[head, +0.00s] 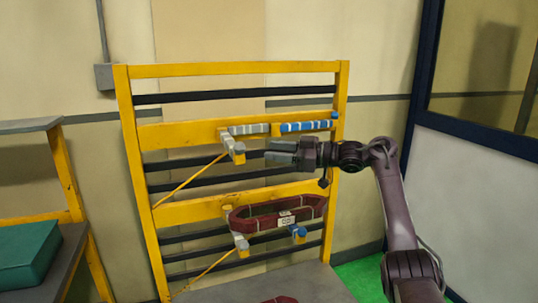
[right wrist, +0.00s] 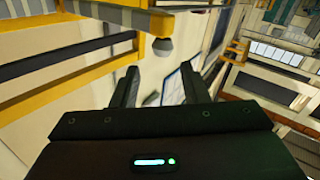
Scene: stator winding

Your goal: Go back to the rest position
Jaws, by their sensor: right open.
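My right gripper (head: 281,152) is open and empty in front of the yellow rack, between its upper and lower holders. In the right wrist view its two fingers (right wrist: 160,88) stand apart with nothing between them. A dark red coil (head: 247,225) with a white label hangs on the lower pair of holders, just below my right gripper and apart from it. Part of another dark red piece (head: 280,300) shows at the bottom edge, mostly cut off. My left gripper is not in view.
The yellow rack (head: 240,70) carries grey and blue upper holders (head: 305,127) near my right gripper. A green box (head: 25,254) sits on a bench at the left. A dark-framed window (head: 485,70) is at the right, with green floor (head: 362,278) below.

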